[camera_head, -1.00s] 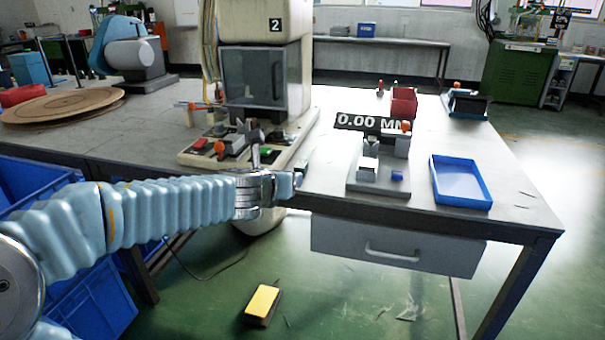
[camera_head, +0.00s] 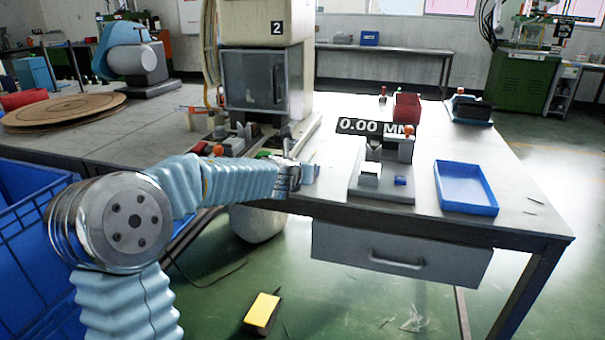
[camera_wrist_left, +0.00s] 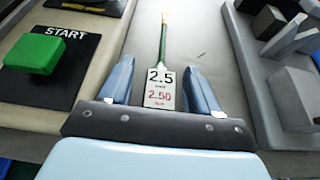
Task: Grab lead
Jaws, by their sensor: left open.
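The lead (camera_wrist_left: 163,45) shows in the left wrist view as a thin green cable with a brass-coloured tip at its far end. A white tag (camera_wrist_left: 160,88) marked 2.5 and 2.50 is at its near end. My left gripper (camera_wrist_left: 158,72) is open, with one blue finger on each side of the tag and clear gaps to both. In the head view my left gripper (camera_head: 308,174) is at the table's front edge, between the machine and the gauge fixture; I cannot make out the lead there. My right gripper is not in view.
A green START button (camera_wrist_left: 34,53) is left of the fingers. The grey gauge fixture (camera_head: 385,187), reading 0.00 MM, stands to the right. A red bin (camera_head: 406,107) stands further back. The machine (camera_head: 265,80) rises behind my gripper.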

